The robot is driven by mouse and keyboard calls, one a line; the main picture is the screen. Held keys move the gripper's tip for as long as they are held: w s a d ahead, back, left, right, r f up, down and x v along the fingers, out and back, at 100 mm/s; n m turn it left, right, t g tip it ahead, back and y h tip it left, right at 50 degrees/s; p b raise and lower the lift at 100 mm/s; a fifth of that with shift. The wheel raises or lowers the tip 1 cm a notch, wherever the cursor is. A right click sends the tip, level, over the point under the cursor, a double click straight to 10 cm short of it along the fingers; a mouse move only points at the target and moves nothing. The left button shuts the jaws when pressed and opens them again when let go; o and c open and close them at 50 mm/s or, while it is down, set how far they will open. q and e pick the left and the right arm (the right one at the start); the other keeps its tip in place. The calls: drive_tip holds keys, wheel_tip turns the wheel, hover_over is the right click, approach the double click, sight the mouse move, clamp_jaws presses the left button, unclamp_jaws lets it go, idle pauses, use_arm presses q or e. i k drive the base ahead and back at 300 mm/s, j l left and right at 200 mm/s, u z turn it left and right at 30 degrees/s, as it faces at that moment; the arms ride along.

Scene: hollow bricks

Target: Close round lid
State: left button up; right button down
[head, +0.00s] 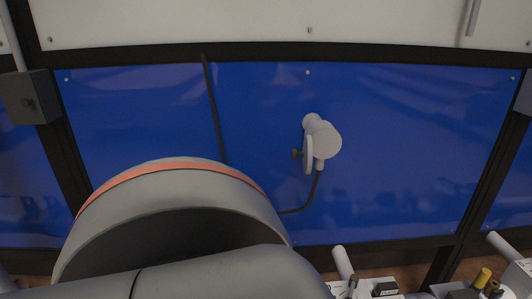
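A pale grey round fitting (326,141) with a short cylindrical body sticks out from the blue panel, right of the picture's middle. A thin round lid (308,156) stands on its left side, seen almost edge-on, with a small dark knob (296,154) pointing left. The lid appears swung open, at an angle to the fitting's round face. A dark cable runs from below the fitting down and left. A large grey arm link of mine with an orange band fills the lower left. Neither gripper shows.
The blue panel (420,150) is framed by dark beams, with a white panel above. A dark grey box (29,97) is at the far left. White devices with small parts (370,288) stand along the lower right edge. The space around the fitting is clear.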

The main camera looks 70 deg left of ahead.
sight(307, 154)
drive_tip(key=u, duration=1.6)
